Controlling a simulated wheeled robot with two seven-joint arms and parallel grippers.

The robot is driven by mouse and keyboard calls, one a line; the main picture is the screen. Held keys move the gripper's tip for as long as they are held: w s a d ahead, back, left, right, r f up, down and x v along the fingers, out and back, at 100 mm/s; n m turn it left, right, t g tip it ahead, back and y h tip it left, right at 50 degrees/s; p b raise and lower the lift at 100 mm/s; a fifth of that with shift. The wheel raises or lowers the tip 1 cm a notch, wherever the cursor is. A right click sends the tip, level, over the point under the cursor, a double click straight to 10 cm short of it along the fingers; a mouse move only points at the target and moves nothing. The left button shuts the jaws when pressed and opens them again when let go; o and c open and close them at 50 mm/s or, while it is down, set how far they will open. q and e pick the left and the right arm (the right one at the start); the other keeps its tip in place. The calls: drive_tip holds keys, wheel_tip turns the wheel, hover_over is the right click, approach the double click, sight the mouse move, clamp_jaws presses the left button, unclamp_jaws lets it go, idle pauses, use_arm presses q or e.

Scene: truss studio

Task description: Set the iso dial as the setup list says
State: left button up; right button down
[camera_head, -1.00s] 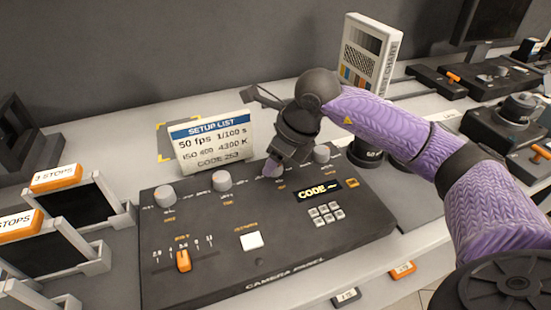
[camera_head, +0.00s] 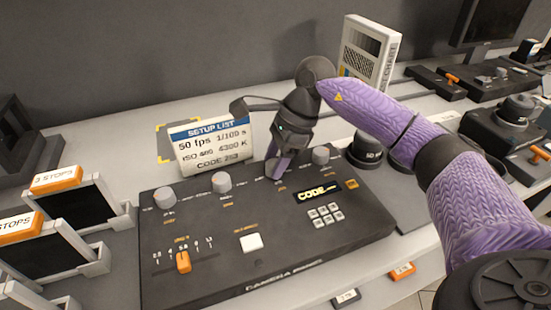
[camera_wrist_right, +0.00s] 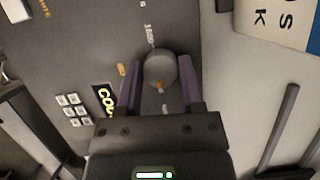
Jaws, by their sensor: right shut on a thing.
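The dark camera panel (camera_head: 215,235) carries a row of grey dials. My right gripper (camera_head: 274,172) is at the third dial from the left, which it mostly hides in the head view. In the right wrist view this round grey dial (camera_wrist_right: 160,68), with an orange pointer mark, sits between the two purple fingers, and the gripper (camera_wrist_right: 161,92) is shut on it. Its printed scale is small, and I take it for the iso dial. The setup list (camera_head: 212,147) stands behind the panel and reads 50 fps, 1/100 s, ISO 400, 4300 K, CODE 253. My left gripper is out of view.
Two other dials (camera_head: 222,182) stand left of my gripper and one (camera_head: 320,154) stands right. The panel also has an orange slider (camera_head: 183,262), a white button (camera_head: 251,242), a CODE display (camera_head: 318,192) and small keys. A chart box (camera_head: 370,55) stands behind.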

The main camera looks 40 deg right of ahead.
sight(291, 167)
drive_tip(key=shift+n, duration=0.4)
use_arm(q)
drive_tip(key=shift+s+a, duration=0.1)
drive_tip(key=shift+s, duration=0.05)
use_arm(e)
drive_tip(key=shift+c, duration=1.1)
unclamp_jaws()
use_arm(q)
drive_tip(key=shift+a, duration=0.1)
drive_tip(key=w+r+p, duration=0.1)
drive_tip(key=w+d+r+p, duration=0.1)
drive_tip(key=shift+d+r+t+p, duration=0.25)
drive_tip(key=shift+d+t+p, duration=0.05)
drive_tip(key=shift+p, duration=0.05)
use_arm(e)
drive_tip(key=w+v, duration=0.1)
drive_tip(key=v, duration=0.8)
drive_tip(key=shift+s+d+r, duration=0.3)
drive_tip(key=shift+s+r, duration=0.05)
drive_tip(key=shift+s, duration=0.05)
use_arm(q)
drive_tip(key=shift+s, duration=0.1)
